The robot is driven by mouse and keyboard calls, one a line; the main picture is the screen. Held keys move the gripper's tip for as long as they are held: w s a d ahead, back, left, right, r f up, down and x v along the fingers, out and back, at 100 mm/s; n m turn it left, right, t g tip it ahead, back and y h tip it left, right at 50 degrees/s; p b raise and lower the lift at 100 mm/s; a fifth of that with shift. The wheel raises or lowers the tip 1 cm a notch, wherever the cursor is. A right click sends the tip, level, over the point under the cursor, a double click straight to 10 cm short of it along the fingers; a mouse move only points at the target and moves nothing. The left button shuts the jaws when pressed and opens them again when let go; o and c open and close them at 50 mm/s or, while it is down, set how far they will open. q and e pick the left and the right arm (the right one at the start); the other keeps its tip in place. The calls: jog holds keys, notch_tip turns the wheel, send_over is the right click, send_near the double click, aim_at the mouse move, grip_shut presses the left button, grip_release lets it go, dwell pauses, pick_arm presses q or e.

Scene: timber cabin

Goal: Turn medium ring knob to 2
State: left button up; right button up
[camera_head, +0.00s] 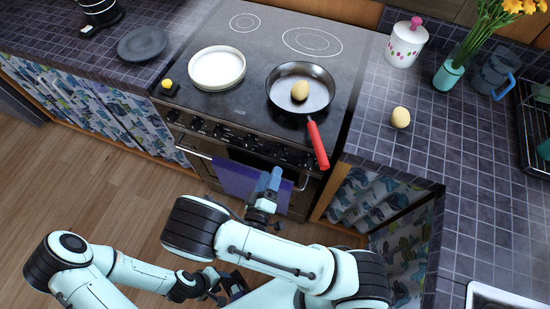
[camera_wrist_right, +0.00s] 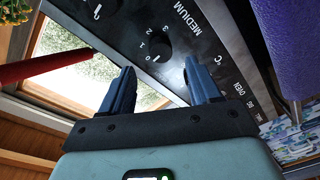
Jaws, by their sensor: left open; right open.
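The stove (camera_head: 250,100) has a row of dark knobs (camera_head: 250,143) along its front. In the right wrist view, a black knob (camera_wrist_right: 157,48) with dial numbers including 0, 1 and 2 sits beside the word MEDIUM. My right gripper (camera_head: 269,181) is in front of the stove, near the purple towel. In the wrist view, its blue fingers (camera_wrist_right: 161,72) are apart and empty, pointing toward the panel with the knob just beyond the gap. My left gripper (camera_head: 228,287) is low over the floor, open, away from the stove.
A frying pan (camera_head: 316,92) with an egg (camera_head: 300,90) and red handle (camera_head: 317,145) juts over the stove's front edge. A white pan (camera_head: 217,68) is on the left burner. A purple towel (camera_head: 237,180) hangs on the oven front. Another egg (camera_head: 400,117) is on the counter.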

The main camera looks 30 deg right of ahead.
aim_at(276, 157)
jog(key=x, duration=0.6)
jog(key=shift+p, duration=0.4)
jog(key=c, duration=1)
